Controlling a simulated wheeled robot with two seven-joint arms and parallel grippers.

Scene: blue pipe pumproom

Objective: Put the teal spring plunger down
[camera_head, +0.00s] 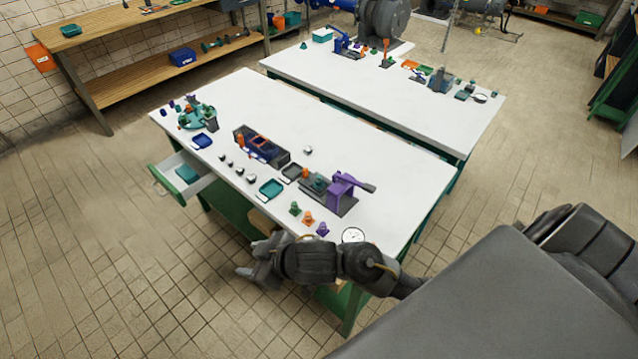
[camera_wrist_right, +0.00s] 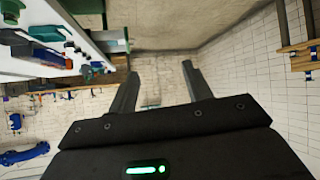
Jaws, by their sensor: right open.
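A small green-teal knobbed piece (camera_head: 295,208) stands on the near edge of the white worktable (camera_head: 400,165), in a row with a similar orange piece (camera_head: 308,218) and a purple piece (camera_head: 323,229). It may be the teal spring plunger; it is too small to be sure. My right gripper (camera_head: 248,258) is off the table's near edge, to the left of and below this row in the head view, apart from it. In the right wrist view its two fingers (camera_wrist_right: 160,72) are spread, with nothing between them. My left gripper does not show.
A purple lever press (camera_head: 343,193) stands behind the row. A teal tray (camera_head: 271,188) and several silver knobs lie to its left. An open drawer (camera_head: 186,176) juts out at the table's left. A second white table (camera_head: 430,110) stands behind.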

